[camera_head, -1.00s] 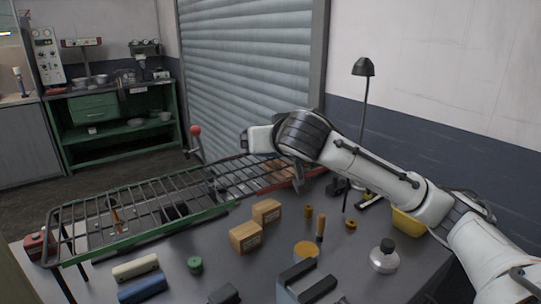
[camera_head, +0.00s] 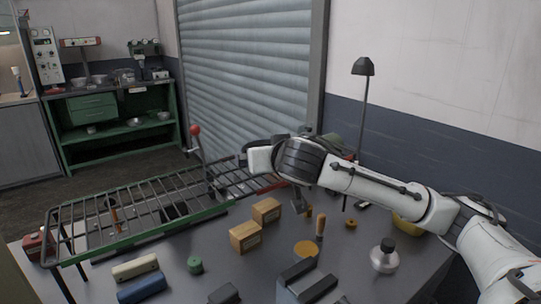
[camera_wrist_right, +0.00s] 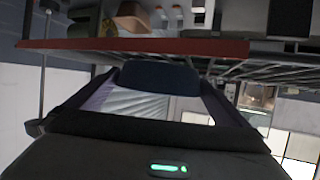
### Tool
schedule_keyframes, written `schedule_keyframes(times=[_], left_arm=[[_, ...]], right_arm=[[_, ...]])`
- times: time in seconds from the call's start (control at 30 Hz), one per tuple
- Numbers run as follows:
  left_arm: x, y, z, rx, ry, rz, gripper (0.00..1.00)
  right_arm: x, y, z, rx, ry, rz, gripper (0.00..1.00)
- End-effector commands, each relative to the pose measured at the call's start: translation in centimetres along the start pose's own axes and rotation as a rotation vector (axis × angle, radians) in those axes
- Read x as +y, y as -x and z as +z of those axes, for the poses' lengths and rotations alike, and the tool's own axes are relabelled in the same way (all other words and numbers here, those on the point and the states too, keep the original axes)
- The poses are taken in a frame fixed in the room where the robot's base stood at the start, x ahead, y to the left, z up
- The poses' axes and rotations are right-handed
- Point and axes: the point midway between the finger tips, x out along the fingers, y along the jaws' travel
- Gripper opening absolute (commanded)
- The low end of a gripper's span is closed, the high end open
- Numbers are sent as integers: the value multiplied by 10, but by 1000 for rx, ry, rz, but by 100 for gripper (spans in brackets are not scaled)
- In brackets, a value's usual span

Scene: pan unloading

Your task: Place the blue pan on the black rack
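The black rack (camera_head: 150,206) is a dark wire grid with a green front edge, standing along the far left side of the workbench. My right arm reaches in from the right, with its wrist over the rack's right end. My right gripper (camera_wrist_right: 158,92) shows in the wrist view with its fingers apart. A dark blue rounded shape (camera_wrist_right: 158,76) lies between the fingertips; I cannot tell whether it is part of the blue pan or whether it is gripped. The wrist hides what is behind it in the head view. My left gripper is not in view.
A lamp (camera_head: 363,67) rises behind the arm. A red-knobbed lever (camera_head: 195,131) stands behind the rack.

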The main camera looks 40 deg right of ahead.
Motion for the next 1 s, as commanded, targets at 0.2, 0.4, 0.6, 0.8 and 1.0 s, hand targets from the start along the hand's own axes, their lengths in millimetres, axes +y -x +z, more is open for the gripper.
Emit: schedule_keyframes(times=[0.2, 0.4, 0.6, 0.8, 1.0], left_arm=[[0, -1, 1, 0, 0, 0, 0], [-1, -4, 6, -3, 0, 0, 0], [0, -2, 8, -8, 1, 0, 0], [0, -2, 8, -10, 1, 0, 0], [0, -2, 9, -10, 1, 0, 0]], right_arm=[[-1, 21, -2, 3, 0, -2, 100], [-1, 65, -2, 4, 1, -4, 100], [-1, 102, -3, 2, -1, -2, 100], [-1, 119, -2, 1, -1, -1, 100], [0, 121, -2, 0, -1, 2, 100]])
